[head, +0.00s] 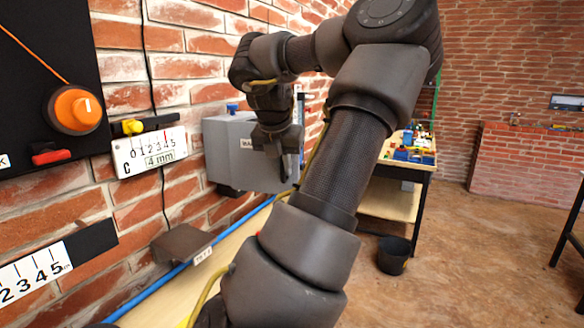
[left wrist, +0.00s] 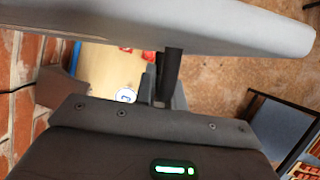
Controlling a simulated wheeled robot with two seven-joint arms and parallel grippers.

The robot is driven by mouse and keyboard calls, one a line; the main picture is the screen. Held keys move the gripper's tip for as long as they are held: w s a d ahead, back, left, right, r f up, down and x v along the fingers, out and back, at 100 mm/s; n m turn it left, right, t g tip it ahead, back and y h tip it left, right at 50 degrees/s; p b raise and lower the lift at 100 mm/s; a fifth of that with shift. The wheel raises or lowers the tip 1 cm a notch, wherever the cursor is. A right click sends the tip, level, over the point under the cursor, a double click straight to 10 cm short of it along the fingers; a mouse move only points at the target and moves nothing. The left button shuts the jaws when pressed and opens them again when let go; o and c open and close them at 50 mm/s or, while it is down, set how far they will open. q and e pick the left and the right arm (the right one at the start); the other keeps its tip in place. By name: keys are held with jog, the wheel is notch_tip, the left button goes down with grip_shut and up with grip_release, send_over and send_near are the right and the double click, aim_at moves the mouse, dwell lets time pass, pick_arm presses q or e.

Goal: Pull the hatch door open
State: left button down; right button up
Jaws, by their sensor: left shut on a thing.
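A grey hatch box (head: 225,150) is mounted on the brick wall, left of centre in the head view. My left gripper (head: 286,168) is at its right side, shut on what looks like the door's handle; the hold is mostly hidden. In the left wrist view a broad light grey panel (left wrist: 215,25), which looks like the hatch door, crosses the top close to the camera. A dark upright finger or handle part (left wrist: 172,68) stands just below it. I cannot tell how far the door stands open. My right gripper is not in view.
A black board with an orange knob (head: 75,109) and a white number scale (head: 150,152) are on the wall at left. A blue pipe (head: 150,293) runs along the bench below. A workbench (head: 405,170) and black bucket (head: 393,255) stand beyond my arm.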

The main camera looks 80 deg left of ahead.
pick_arm(q)
jog(key=shift+s+d, duration=0.75)
jog(key=shift+s, duration=0.05)
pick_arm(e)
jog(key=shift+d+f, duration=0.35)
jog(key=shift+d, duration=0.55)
pick_arm(q)
jog(key=c, duration=1.5)
grip_release()
jog(key=v, duration=1)
jog(key=shift+r, duration=0.4)
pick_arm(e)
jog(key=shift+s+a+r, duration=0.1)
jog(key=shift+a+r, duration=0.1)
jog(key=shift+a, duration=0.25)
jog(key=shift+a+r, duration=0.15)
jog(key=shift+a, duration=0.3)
pick_arm(q)
jog(key=shift+d, duration=0.1)
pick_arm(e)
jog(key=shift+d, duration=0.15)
